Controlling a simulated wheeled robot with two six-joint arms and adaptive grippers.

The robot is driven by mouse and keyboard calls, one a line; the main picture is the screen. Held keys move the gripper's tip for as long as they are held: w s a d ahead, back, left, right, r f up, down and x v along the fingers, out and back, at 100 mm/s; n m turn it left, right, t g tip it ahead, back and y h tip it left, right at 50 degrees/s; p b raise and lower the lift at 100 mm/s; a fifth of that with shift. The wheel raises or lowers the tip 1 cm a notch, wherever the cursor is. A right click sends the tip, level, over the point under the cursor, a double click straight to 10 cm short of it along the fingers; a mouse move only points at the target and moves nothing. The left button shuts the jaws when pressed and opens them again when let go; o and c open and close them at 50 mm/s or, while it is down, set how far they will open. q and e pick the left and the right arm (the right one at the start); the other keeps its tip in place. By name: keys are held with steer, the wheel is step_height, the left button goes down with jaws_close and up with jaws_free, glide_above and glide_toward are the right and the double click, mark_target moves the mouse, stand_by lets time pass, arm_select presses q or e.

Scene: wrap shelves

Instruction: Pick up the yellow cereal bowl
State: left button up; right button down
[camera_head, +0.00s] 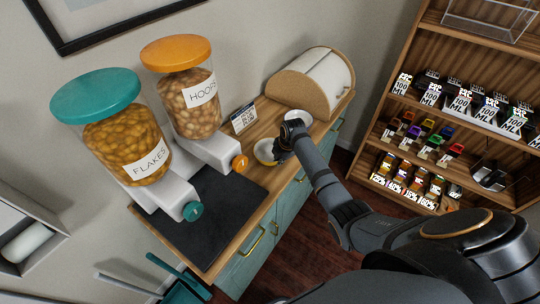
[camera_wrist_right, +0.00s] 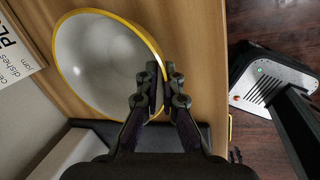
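In the right wrist view the bowl (camera_wrist_right: 95,60) shows a pale inside and a yellow rim. My right gripper (camera_wrist_right: 162,72) has one finger inside the bowl and one outside, closed together on the rim at its right side. In the head view my right gripper (camera_head: 282,150) covers the bowl's right side. I cannot tell whether the bowl's base touches the counter. My left gripper is not in view.
A white bowl (camera_head: 298,117) stands just behind, near a wooden bread box (camera_head: 292,80). The hoops dispenser (camera_head: 190,98) and flakes dispenser (camera_head: 124,140) stand left on the counter, beside a dark mat (camera_head: 205,215). A small sign (camera_head: 243,118) is at the wall. Stocked shelves (camera_head: 455,110) stand right.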

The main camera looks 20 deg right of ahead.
steer(key=shift+r, duration=0.1)
steer(key=shift+r+b, duration=0.25)
steer(key=shift+b, duration=0.05)
steer(key=b+v, duration=0.1)
steer(key=v, duration=0.2)
steer(key=shift+w+r, duration=0.1)
steer(key=shift+w, duration=0.05)
steer(key=s+r+b, duration=0.2)
steer(key=s+r, duration=0.7)
steer(key=s, duration=0.4)
steer(key=shift+s+r+b, duration=0.15)
steer(key=shift+s+b, duration=0.1)
steer(key=shift+b, duration=0.15)
steer(key=shift+a, duration=0.15)
